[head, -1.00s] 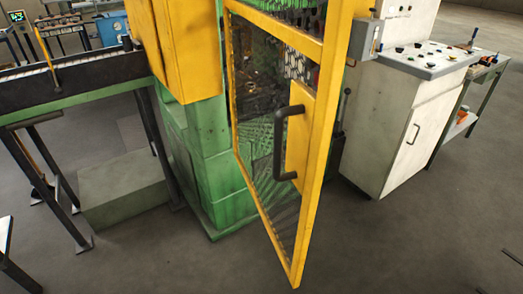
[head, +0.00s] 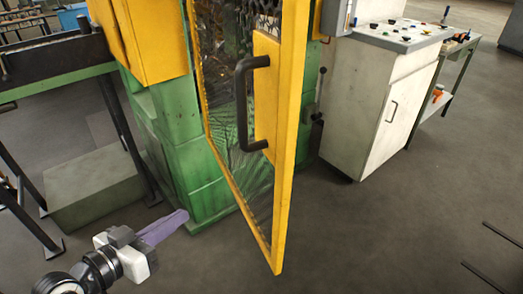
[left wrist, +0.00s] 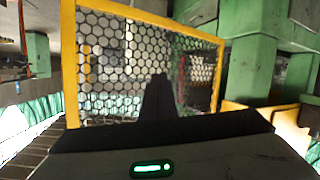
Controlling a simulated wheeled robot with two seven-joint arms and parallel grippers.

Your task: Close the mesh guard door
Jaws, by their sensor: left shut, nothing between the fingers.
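The mesh guard door (head: 289,130) has a yellow frame and dark mesh. It stands open, swung out from the green and yellow machine (head: 165,130). Its dark bar handle (head: 242,110) is on a yellow plate near the free edge. My left gripper (head: 182,216) is at the lower left in the head view, left of the door and below the handle's height in the picture. Its purple fingers are together and empty, apart from the handle. In the left wrist view, a yellow-framed mesh panel (left wrist: 70,60) fills the area beyond my dark fingers (left wrist: 159,90). My right gripper is not in view.
A white control cabinet (head: 375,100) stands right of the door. Thin dark bars (head: 488,277) enter at the lower right. The floor in front of the door looks clear.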

